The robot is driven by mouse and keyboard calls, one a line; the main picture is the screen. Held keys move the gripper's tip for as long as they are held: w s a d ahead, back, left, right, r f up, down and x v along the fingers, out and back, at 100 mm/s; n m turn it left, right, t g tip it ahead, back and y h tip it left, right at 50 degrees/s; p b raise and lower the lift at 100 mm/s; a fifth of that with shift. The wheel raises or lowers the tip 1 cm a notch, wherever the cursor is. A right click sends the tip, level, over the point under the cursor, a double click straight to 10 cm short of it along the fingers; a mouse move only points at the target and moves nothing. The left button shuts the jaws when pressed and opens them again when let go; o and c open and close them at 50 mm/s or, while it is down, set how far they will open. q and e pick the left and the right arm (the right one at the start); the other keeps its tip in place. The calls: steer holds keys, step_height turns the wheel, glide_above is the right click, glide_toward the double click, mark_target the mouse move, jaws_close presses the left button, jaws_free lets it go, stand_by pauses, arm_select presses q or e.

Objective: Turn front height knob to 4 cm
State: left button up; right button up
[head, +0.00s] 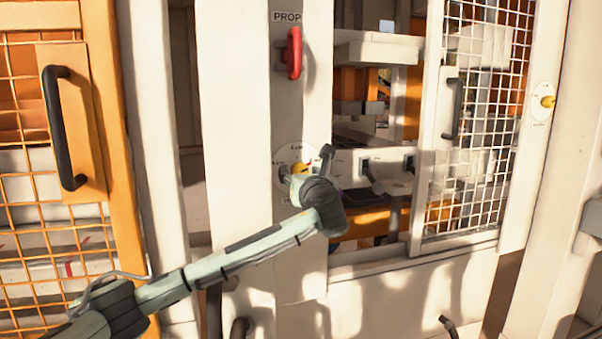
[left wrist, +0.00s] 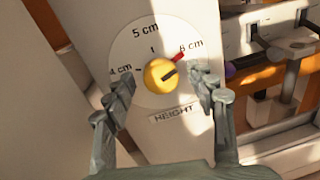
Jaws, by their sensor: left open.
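The front height knob is a round yellow knob (left wrist: 159,75) on a white dial (left wrist: 135,45) marked 4 cm, 5 cm and 6 cm, with HEIGHT below. A red pointer (left wrist: 188,53) extends from it up and right toward the 6 cm mark. In the head view the yellow knob (head: 299,168) is partly hidden by my left gripper (head: 306,164). In the left wrist view my left gripper (left wrist: 163,82) is open, with one finger on each side of the knob. A gap shows between each finger and the knob. My right gripper is not in view.
A red PROP handle (head: 294,53) is above the dial on the same white post (head: 264,100). To the right are a press opening and a mesh door (head: 480,120) with a black handle. Another yellow knob (head: 547,101) is at far right. An orange mesh door (head: 127,150) stands left.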

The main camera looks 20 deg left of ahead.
arm_select(q)
steer(key=c, duration=1.2)
steer(key=shift+o, duration=0.2)
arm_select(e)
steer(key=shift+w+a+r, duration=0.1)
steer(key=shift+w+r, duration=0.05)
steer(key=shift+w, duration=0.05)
